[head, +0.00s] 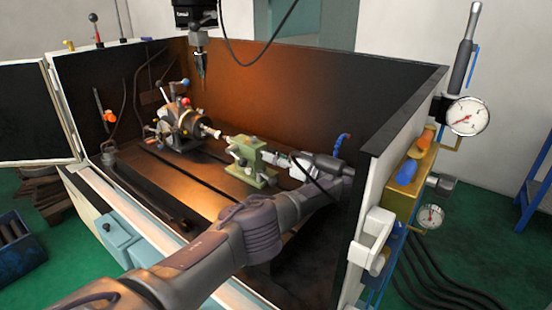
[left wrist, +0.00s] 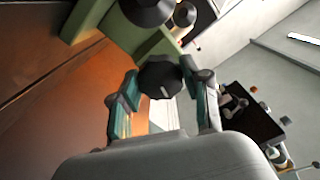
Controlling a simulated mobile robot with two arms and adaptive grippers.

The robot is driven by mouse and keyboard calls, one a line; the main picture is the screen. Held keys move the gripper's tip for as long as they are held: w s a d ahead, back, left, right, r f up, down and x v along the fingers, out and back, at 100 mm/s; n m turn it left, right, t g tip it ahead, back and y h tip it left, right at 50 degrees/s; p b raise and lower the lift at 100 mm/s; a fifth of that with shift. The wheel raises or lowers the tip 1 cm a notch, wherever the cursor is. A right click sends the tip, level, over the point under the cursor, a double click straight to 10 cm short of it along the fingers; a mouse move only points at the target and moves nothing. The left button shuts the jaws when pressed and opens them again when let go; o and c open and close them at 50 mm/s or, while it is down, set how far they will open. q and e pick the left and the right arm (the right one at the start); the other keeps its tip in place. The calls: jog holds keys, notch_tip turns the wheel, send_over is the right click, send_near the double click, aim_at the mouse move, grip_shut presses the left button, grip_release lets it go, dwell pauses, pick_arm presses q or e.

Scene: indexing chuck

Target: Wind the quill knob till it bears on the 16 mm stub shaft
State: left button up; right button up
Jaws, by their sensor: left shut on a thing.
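The green tailstock (head: 250,165) stands on the machine bed, and its green body also shows at the top of the left wrist view (left wrist: 95,20). A dark round quill knob (left wrist: 160,80) with a white mark sits between the fingers of my left gripper (left wrist: 164,84). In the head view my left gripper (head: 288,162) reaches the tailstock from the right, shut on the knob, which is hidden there. The indexing chuck (head: 182,124) holds the pale stub shaft (head: 209,131), which points toward the tailstock. Whether the quill tip touches the shaft is too small to tell. My right gripper is not in view.
Dark enclosure walls (head: 270,85) surround the bed on the back and sides. A black spindle head (head: 195,15) hangs above. Pressure gauges (head: 468,116) and valves are on the outer right wall. The bed in front of the chuck is mostly clear.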

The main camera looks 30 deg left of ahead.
pick_arm(q)
jog(key=shift+m+p, duration=1.35)
jog(key=shift+m, duration=14.75)
jog(key=o, duration=1.1)
jog(key=shift+o, duration=0.2)
